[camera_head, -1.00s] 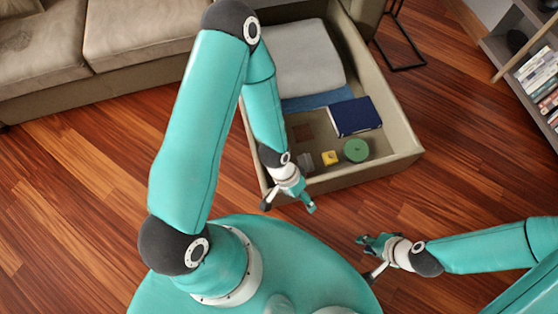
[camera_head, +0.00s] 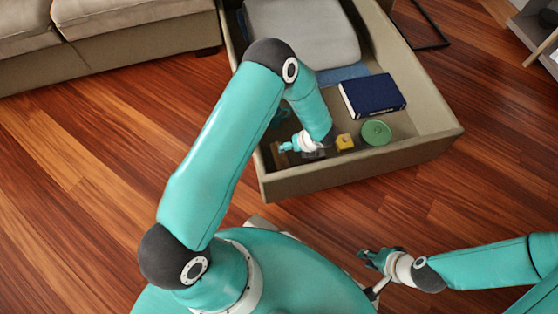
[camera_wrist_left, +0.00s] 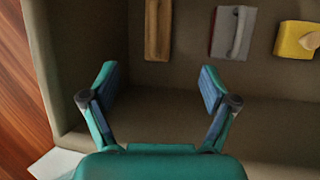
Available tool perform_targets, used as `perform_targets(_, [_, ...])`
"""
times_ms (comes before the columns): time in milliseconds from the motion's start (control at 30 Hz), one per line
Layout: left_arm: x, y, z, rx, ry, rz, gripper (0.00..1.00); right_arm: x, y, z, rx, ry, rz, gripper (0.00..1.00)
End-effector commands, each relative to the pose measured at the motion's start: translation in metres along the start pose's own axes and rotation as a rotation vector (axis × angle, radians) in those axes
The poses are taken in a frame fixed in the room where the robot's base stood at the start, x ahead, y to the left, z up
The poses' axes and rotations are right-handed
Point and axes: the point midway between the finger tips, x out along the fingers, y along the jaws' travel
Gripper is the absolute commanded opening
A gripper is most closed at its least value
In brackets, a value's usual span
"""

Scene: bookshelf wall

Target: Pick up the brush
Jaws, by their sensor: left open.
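The brush seems to be the narrow brown wooden piece (camera_wrist_left: 158,28) at the top of the left wrist view; its bristles cannot be made out. It lies on the floor of the open drawer (camera_head: 360,158). In the head view its brown end (camera_head: 279,156) shows, partly hidden by my left gripper (camera_head: 288,145). In the wrist view my left gripper (camera_wrist_left: 158,85) is open and empty, and the brown piece lies ahead, in line with the gap, not between the fingers. My right gripper (camera_head: 370,272) is outside the drawer, apparently open and empty.
A grey block with a handle (camera_wrist_left: 232,32) and a yellow item (camera_wrist_left: 297,40) lie right of the brown piece. A green round item (camera_head: 376,132), dark blue book (camera_head: 372,94) and folded grey cloth (camera_head: 300,30) share the drawer. A sofa (camera_head: 110,45) stands left.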

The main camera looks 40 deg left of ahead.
Motion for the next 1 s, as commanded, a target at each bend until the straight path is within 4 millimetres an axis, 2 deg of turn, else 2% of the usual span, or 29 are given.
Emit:
perform_targets(167, [0.029,-0.001,0.000,0.008,-0.006,0.002,0.86,0.011,0.004,0.000,0.000,0.000,0.000,0.27])
perform_targets(500, [0.098,-0.001,-0.001,0.005,-0.004,0.002,0.86,0.033,0.012,0.000,0.000,0.000,0.000,0.27])
perform_targets(600, [0.109,-0.001,0.000,0.005,-0.005,0.001,0.86,0.036,0.013,0.000,0.000,0.000,0.000,0.27])
perform_targets(867, [0.123,-0.001,0.000,0.007,-0.005,0.000,0.86,0.042,0.015,0.000,0.000,0.000,0.000,0.27])
perform_targets(1000, [0.143,0.001,-0.002,0.005,-0.003,0.001,0.86,0.054,0.019,0.000,0.000,0.000,0.000,0.27])
